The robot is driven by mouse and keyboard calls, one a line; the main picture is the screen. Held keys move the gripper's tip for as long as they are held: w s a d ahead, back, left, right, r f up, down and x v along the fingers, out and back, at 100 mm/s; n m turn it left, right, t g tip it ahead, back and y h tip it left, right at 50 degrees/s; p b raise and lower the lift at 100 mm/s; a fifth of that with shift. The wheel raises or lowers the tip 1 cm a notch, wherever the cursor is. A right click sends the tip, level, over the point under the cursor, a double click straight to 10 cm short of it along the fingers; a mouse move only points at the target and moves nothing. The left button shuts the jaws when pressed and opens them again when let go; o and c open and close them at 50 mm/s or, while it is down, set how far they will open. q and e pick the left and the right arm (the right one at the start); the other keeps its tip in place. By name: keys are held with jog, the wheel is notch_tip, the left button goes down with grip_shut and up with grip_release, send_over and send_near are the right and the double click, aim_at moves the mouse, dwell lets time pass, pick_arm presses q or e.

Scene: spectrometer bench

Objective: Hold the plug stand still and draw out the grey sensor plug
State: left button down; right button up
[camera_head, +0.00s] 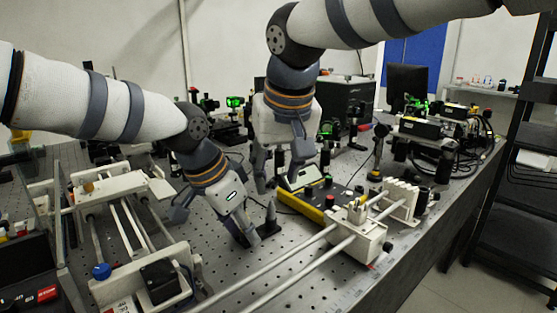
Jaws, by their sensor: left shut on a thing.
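A small black plug stand (268,229) sits on the perforated bench top near the middle of the view. The grey sensor plug (271,211) stands upright in it as a narrow, pointed grey shape. My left gripper (248,238) reaches down from the left and is shut on the stand's left side; its fingertips partly hide the contact. My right gripper (281,182) hangs above and slightly behind the plug, pointing down. Its fingers are spread, with nothing visible between them, and it looks apart from the plug.
A yellow-edged control box (313,207) lies close to the right of the stand. A white rail assembly (353,231) crosses the front right, and another railed stage (117,205) is at left. Optics and a black box (344,98) stand behind. Bare bench lies behind the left gripper.

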aim_at(272, 205)
jog(key=x, duration=0.9)
jog(key=shift+f, duration=0.1)
grip_shut()
